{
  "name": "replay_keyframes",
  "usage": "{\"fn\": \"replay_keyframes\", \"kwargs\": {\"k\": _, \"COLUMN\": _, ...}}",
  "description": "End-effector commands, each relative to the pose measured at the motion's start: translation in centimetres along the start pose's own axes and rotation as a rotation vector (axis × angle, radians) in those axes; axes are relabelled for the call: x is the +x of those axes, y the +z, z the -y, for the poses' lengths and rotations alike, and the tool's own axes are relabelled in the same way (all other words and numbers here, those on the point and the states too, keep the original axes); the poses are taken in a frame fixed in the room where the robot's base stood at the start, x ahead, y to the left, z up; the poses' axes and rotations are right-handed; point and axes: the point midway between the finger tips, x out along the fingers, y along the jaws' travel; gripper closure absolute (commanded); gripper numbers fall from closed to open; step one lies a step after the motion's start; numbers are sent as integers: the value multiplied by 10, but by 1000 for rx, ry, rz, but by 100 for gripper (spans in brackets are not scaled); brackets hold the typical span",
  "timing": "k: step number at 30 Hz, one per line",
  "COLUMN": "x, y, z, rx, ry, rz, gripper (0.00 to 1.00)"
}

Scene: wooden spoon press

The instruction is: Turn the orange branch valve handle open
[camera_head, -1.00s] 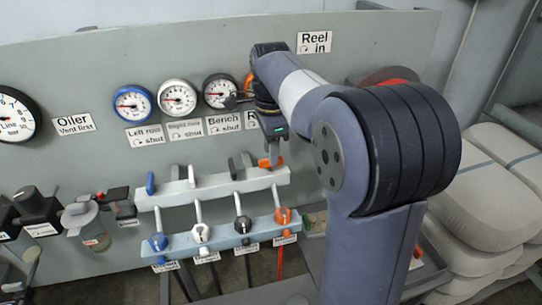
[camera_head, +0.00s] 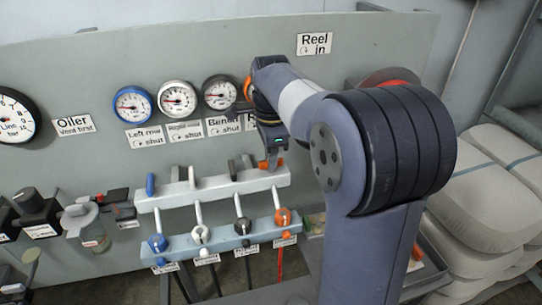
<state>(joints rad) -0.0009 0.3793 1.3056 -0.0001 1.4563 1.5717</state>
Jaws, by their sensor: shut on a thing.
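The orange branch valve handle (camera_head: 265,163) is at the right end of the upper pale manifold bar (camera_head: 217,189). Only a small part of it shows below my gripper (camera_head: 271,157). My gripper points down at that end of the bar and is shut on the orange handle. The fingertips are small and partly hidden, so the exact grip and the handle's angle are hard to tell. Blue (camera_head: 151,184), white (camera_head: 191,176) and black (camera_head: 233,170) handles stand along the same bar to the left.
A lower blue bar (camera_head: 219,238) carries several knobs, with an orange knob (camera_head: 283,217) at its right. Gauges, including a blue-rimmed gauge (camera_head: 132,104), line the panel behind. My arm hides the panel's right part. Stacked pale sacks (camera_head: 500,185) stand at the right.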

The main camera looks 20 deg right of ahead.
Motion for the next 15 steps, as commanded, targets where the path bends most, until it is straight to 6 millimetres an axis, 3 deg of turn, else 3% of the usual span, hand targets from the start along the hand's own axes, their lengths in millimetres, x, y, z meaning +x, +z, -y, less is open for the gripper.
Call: {"fn": "replay_keyframes", "kwargs": {"k": 15, "x": -3, "y": 0, "z": 0, "rx": -106, "ry": 1, "rz": 0, "gripper": 100}}
